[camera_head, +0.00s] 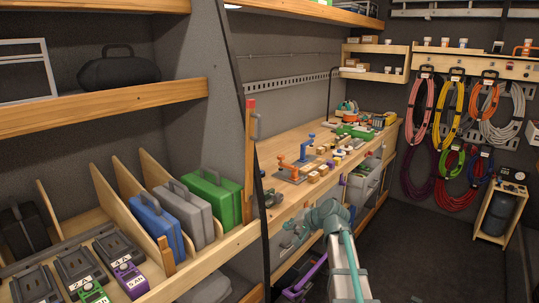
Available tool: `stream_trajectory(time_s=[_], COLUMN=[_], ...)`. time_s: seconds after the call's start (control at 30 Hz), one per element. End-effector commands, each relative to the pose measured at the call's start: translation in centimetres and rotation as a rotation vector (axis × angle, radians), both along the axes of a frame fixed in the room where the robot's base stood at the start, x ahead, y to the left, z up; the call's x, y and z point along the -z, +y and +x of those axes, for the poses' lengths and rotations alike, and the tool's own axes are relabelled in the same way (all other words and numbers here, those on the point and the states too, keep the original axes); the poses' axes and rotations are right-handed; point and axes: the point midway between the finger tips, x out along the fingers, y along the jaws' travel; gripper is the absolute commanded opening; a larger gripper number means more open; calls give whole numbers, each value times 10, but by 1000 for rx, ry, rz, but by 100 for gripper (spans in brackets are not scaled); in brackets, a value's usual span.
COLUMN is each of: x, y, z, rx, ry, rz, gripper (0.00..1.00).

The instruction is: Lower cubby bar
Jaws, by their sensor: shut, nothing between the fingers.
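The cubby bar (249,160) is an orange-brown wooden bar with a red tip and a grey handle (256,127). It stands upright at the right end of the cubby shelf, beside the dark post. A short wooden upright piece (167,257) stands at the shelf's front edge, in front of the blue case. The cubby front between the two is open. My gripper (288,243) is at the lower middle, right of and below the bar, apart from it. It looks small and shut, with nothing seen in it.
The cubby holds blue (157,224), grey (186,212) and green (213,193) cases between wooden dividers. A black post (240,90) runs beside the bar. A workbench (270,152) with tools lies behind my arm. Coiled cords (455,105) hang at right. The floor (415,245) is open.

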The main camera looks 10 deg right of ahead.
Motion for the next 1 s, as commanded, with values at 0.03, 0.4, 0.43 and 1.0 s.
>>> stream_trajectory(time_s=[0.03, 0.4, 0.43, 1.0], x=[-43, -293, -304, -328], y=[-5, -7, -5, 19], z=[13, 44, 46, 86], rx=[20, 93, 94, 136], ry=[-52, -329, -336, -306], rz=[40, 459, 506, 732], gripper=[0, 0, 0, 0])
